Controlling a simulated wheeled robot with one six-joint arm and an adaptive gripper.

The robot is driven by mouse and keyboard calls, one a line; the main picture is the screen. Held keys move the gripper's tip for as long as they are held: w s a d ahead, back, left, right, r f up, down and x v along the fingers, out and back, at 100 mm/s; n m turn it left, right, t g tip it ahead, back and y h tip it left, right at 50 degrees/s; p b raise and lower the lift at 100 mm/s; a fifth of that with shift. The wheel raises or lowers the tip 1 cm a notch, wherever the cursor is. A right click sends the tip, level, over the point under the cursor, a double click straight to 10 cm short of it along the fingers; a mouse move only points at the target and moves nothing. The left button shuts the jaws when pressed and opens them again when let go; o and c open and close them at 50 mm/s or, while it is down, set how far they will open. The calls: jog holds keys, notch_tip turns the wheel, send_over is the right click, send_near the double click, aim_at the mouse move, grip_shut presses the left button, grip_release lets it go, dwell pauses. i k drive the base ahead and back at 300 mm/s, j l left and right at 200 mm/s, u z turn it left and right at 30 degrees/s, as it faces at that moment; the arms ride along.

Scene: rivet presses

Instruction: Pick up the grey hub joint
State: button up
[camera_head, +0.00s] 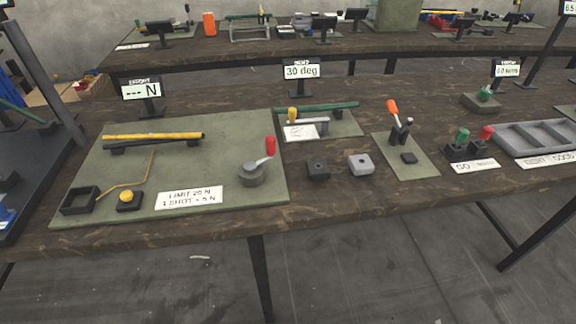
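A light grey block with a dark hole in its top, which looks like the grey hub joint (361,164), sits upright on the dark wooden workbench (335,195) near its front edge. A similar black block (318,169) stands just to its left, with a small gap between them. Nothing covers the grey block. My gripper is not in view.
Left is a green mat (225,135) with a red-handled lever (257,170) and yellow-black bar (153,139). Right is a green plate (405,165) with an orange-handled lever (393,112). Behind is a sign (301,72) reading 30 deg. Bench in front is clear.

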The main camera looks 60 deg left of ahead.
aim_at(360, 164)
jog(key=u, duration=2.05)
